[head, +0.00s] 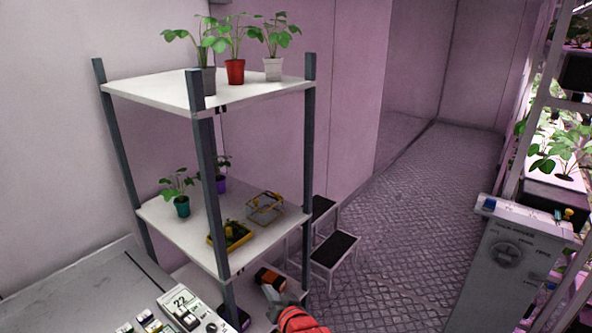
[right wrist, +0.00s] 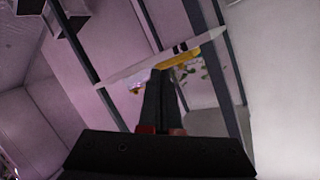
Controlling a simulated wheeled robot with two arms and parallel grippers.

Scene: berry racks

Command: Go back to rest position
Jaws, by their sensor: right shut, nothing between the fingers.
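My right gripper (head: 271,292) shows at the bottom of the head view, with grey fingers and a red part behind them. It is in front of the rack's lowest visible shelf. In the right wrist view its dark fingers (right wrist: 160,80) are together with nothing between them, pointing toward the rack. My left gripper is not in view.
A white rack (head: 150,92) with grey posts holds potted plants on top. Its middle shelf (head: 165,222) bears a yellow tray (head: 245,238), a wire basket (head: 266,207) and plants. A black-topped step stool (head: 335,250) stands beside it. Open floor (head: 420,210) lies right.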

